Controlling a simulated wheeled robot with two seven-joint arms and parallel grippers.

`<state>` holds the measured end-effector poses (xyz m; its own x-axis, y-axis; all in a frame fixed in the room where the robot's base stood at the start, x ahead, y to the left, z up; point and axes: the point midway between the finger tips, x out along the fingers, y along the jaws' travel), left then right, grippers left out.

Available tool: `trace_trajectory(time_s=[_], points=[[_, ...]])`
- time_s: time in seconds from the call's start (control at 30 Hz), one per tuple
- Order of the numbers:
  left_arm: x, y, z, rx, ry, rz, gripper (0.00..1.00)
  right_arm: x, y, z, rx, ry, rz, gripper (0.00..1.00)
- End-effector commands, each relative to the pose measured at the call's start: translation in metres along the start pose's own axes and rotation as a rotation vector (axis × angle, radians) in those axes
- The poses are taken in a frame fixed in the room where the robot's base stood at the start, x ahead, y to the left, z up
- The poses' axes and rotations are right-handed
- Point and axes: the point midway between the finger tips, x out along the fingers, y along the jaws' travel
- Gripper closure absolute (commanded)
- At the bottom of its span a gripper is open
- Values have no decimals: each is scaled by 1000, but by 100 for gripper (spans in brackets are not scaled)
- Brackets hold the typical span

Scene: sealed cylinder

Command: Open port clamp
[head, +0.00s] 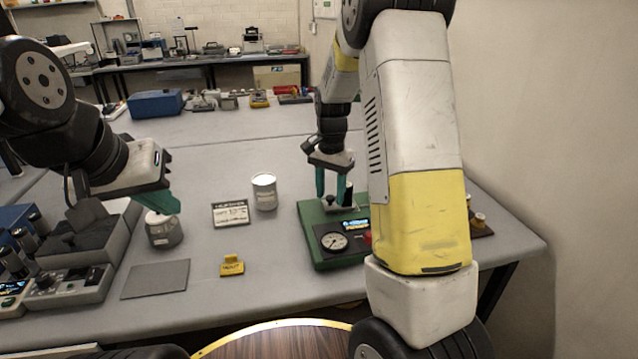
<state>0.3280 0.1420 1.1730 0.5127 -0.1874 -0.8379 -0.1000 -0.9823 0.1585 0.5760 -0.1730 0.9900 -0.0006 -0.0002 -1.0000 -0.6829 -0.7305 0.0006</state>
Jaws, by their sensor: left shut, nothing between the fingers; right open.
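A green device (315,245) with a round dial and a small blue display stands on the right of the table. A small metal piece, perhaps the port clamp (331,207), sits on its top; I cannot make it out clearly. My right gripper (333,196) points down over it, teal fingers apart, one on each side; I cannot tell whether they touch it. My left gripper (163,207) is shut and empty, its teal fingers just above or at the top of a grey metal canister (164,232). My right arm hides the device's right part.
A white-topped canister (264,192), a label card (231,214) and a yellow block (232,266) stand mid-table. A flat grey plate (156,279) lies at the front left, beside a control box (68,287). A wall bounds the right.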

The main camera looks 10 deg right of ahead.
Motion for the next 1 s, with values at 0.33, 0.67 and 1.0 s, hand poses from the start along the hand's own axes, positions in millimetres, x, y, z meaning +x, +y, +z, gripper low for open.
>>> trace_trajectory(time_s=[0.33, 0.67, 1.0], points=[[0, 0, 0, 0, 0, 0, 100, 0, 0, 0, 0, 0, 0, 97], [0, 0, 0, 0, 0, 0, 100, -1, 0, 0, 0, 0, -1, 100], [0, 0, 0, 0, 0, 0, 100, -1, 0, 0, -1, 0, -1, 100]])
